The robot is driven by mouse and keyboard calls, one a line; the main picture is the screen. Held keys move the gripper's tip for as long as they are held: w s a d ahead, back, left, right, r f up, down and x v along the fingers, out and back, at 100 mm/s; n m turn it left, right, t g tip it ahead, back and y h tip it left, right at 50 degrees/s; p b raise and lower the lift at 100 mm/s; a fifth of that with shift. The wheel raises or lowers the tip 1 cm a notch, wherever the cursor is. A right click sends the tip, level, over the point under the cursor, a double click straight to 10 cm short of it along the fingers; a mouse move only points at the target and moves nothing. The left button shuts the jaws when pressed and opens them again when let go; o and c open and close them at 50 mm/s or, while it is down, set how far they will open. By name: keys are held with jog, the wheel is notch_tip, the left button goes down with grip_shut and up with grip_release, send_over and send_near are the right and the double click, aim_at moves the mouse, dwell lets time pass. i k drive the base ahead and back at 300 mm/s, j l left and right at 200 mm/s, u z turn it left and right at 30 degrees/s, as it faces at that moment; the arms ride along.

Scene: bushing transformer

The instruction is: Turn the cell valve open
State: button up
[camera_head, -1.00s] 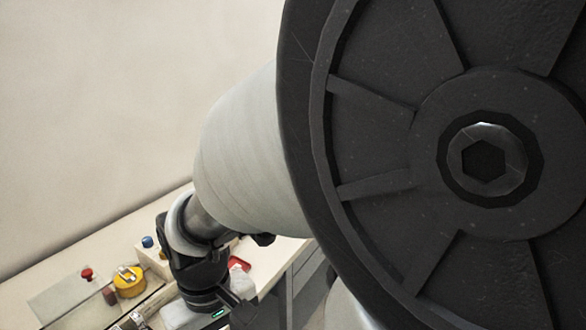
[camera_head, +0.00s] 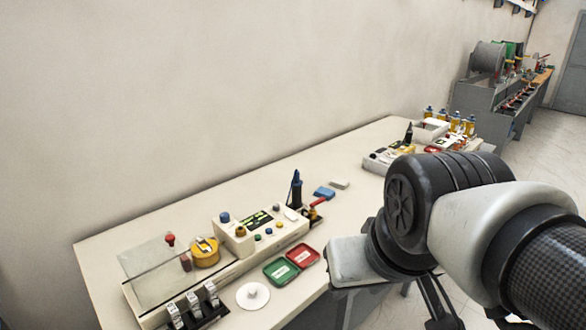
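No part is clearly marked as the cell valve. A round yellow fitting with a handle-like top (camera_head: 205,252) sits at the left of the bench, beside a clear flat panel (camera_head: 148,262). A red knob (camera_head: 170,240) stands by the panel, with a dark red cylinder (camera_head: 186,263) near the yellow fitting. Whether any of these is the valve, or how it is turned, I cannot tell. My arm reaches in from the right, well apart from these parts. Dark slender pieces below it may belong to my gripper, but no fingertips can be made out.
A white device with knobs and a display (camera_head: 262,232) stands right of the yellow fitting. Green (camera_head: 281,272) and red (camera_head: 303,256) trays and a white disc (camera_head: 253,296) lie in front. More items stand on the bench's far end. Its back middle is clear.

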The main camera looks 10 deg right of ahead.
aim_at(313, 205)
jog(key=i+z, duration=0.15)
jog(key=i+l+u, duration=0.4)
jog(key=l, duration=0.25)
jog(key=i+l+u, duration=0.2)
jog(key=l, duration=0.15)
jog(key=l+u, duration=0.2)
jog(key=l, duration=0.2)
